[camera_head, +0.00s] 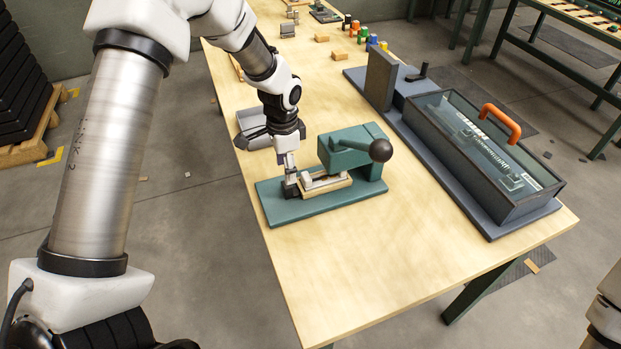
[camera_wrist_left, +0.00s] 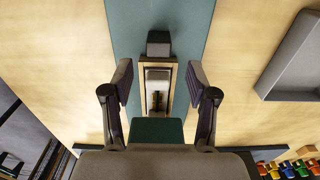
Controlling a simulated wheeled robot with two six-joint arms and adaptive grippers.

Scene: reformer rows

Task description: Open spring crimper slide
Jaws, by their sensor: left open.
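The spring crimper stands on a teal base plate (camera_head: 300,212) near the left edge of the wooden table. It has a teal body (camera_head: 345,150) and a lever with a dark ball knob (camera_head: 380,150). Its pale slide (camera_head: 327,183) lies in front of the body; the left wrist view shows the slide (camera_wrist_left: 158,76) with what looks like a small spring in it. A dark block (camera_wrist_left: 158,44) sits at the slide's outer end. My left gripper (camera_head: 289,175) is above that end, fingers open on either side of the slide. Contact cannot be told. My right gripper is out of view.
A grey tray (camera_head: 252,122) lies behind my left gripper. A long dark case (camera_head: 470,175) with a clear lid and an orange handle (camera_head: 501,122) stands to the right. Small coloured parts (camera_head: 372,42) stand at the back. The front of the table is clear.

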